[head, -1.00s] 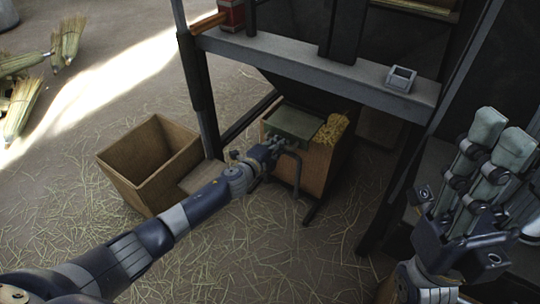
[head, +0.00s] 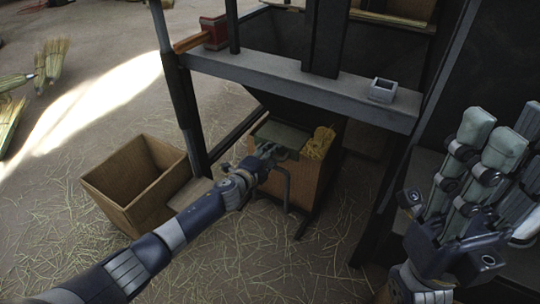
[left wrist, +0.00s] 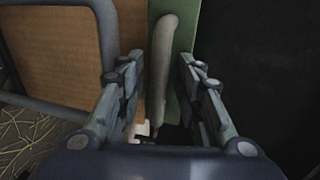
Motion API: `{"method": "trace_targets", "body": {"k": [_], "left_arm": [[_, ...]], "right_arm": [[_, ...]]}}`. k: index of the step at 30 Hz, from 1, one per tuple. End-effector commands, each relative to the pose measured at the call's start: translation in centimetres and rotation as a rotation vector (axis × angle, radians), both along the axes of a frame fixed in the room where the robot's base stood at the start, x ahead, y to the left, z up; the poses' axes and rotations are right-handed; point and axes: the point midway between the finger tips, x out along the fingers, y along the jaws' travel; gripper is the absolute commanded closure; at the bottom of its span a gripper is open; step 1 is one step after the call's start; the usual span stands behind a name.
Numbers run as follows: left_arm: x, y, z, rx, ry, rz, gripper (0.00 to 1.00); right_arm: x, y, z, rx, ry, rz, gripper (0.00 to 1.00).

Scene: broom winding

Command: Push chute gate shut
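The chute gate looks like a green plate (head: 290,134) at the top of a wooden box under the dark chute. My left gripper (head: 268,156) is at the near left edge of this plate. In the left wrist view, a grey upright bar (left wrist: 165,60), apparently the handle, stands between the fingers of my left gripper (left wrist: 160,92), with gaps on both sides. The green plate (left wrist: 184,35) is just behind the bar. Contact cannot be told. My right gripper (head: 500,135) is raised at the right, empty, with fingers extended and apart.
The wooden box (head: 302,183) holds straw (head: 320,142) at its right corner, and a grey curved bar (head: 287,188) is at its front. An open wooden bin (head: 140,205) stands left. A grey crossbeam (head: 285,82) carries a small metal box (head: 382,90). Brooms (head: 50,62) lie far left.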

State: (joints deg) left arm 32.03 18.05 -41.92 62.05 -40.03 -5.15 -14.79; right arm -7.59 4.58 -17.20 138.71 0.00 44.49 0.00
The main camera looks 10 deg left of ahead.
Motion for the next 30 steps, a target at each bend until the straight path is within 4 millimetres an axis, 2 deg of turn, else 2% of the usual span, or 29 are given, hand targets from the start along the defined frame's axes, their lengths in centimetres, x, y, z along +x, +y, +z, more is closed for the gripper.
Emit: {"method": "trace_targets", "body": {"k": [8,24,30], "left_arm": [[-1.1,0.6,0.2,0.003,-0.002,0.0,0.67],[-8.6,3.1,1.8,0.001,0.002,-0.001,0.67],[-10.5,3.8,2.3,-0.001,0.001,0.0,0.67]], "right_arm": [[0.0,0.0,-0.1,-0.001,0.001,0.0,0.6],[0.0,0.0,-0.1,0.0,0.002,0.0,0.6],[0.0,0.0,-0.1,0.0,0.002,0.0,0.6]]}}
